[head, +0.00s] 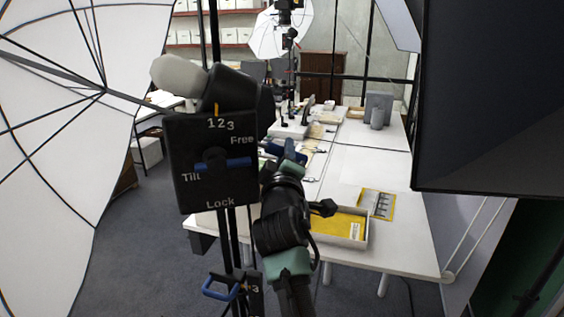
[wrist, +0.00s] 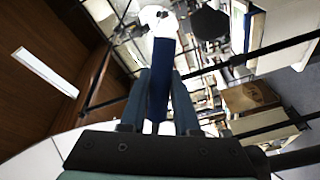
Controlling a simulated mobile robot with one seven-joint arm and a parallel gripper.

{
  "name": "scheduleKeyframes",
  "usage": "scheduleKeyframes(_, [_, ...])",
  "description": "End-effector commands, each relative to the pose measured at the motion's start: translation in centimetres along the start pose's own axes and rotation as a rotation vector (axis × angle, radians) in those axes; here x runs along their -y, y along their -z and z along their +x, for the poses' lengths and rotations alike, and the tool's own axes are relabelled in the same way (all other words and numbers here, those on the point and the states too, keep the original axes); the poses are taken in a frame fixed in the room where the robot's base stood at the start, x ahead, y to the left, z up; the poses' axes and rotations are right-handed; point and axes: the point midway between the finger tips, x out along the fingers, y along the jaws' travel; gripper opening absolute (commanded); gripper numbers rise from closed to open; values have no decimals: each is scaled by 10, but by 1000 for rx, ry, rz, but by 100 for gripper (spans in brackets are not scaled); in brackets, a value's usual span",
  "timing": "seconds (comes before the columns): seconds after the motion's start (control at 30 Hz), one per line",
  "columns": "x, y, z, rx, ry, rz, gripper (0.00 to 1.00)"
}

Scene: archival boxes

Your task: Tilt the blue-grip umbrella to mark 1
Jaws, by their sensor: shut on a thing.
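A large white umbrella (head: 50,150) with dark ribs fills the left of the head view. Beside it a black panel (head: 190,140) carries the numbers 1, 2, 3 and the words Free, Tilt and Lock. A short orange line (head: 216,109) stands just above the numbers, around 1 and 2. A blue lever (head: 238,163) lies about level across the panel. My gripper (head: 279,152) is right of the panel; in the wrist view its fingers (wrist: 158,95) are shut on a blue grip (wrist: 160,60). The panel partly hides how this grip joins the umbrella.
A second panel with a blue handle (head: 218,291) is lower on the stand. A long white table (head: 375,235) holds a yellow-lined tray (head: 340,240) and several small items. A big black softbox (head: 490,100) blocks the right. Another white umbrella (head: 265,38) stands behind.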

Motion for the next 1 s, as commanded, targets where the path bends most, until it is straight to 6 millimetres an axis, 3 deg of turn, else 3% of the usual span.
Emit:
scheduleKeyframes(0.1, [-17,5,2,-20,-32,-93,0])
scheduleKeyframes(0.43, [-21,6,2,-27,-41,-122,0])
scheduleKeyframes(0.47, [-21,7,2,-27,-41,-122,33])
scheduleKeyframes(0.6, [-20,6,2,-26,-39,-119,59])
scheduleKeyframes(1.0, [-18,5,-2,-25,-37,-116,59])
